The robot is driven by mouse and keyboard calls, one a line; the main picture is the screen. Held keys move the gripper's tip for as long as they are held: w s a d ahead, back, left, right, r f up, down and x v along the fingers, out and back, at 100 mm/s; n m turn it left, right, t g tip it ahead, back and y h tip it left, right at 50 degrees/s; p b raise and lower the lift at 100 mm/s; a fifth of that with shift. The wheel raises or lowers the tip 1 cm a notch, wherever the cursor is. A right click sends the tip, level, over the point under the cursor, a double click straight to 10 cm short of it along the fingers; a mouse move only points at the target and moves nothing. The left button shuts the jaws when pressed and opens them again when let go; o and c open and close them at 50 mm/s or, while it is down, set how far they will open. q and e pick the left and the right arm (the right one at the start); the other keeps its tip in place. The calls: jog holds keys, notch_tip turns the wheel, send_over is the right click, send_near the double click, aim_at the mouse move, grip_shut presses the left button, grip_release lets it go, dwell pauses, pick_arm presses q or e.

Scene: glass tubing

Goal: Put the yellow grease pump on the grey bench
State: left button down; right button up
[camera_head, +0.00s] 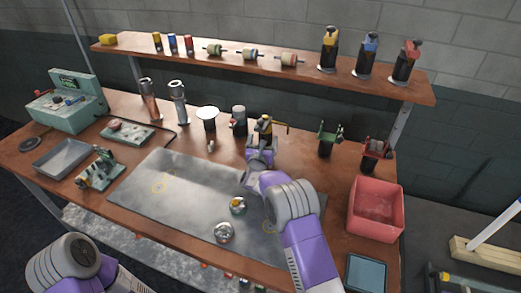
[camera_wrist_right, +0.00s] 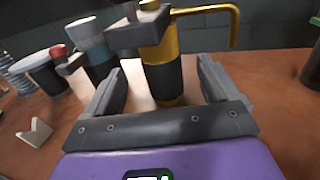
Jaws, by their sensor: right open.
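The yellow grease pump (camera_head: 265,127), with a dark grip band and a bent yellow spout, stands upright on the brown worktop behind the grey sheet. In the right wrist view the pump (camera_wrist_right: 163,75) stands between the two fingers. My right gripper (camera_head: 262,146) is open around or just in front of it; the fingers (camera_wrist_right: 158,85) show gaps to both sides of the pump. The right gripper hides the pump's lower part in the head view. The grey bench surface (camera_head: 150,185) is a flat metal sheet at the front middle. My left arm shows at the lower left; its gripper is out of view.

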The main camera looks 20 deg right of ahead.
jog(key=shift+v, duration=2.75)
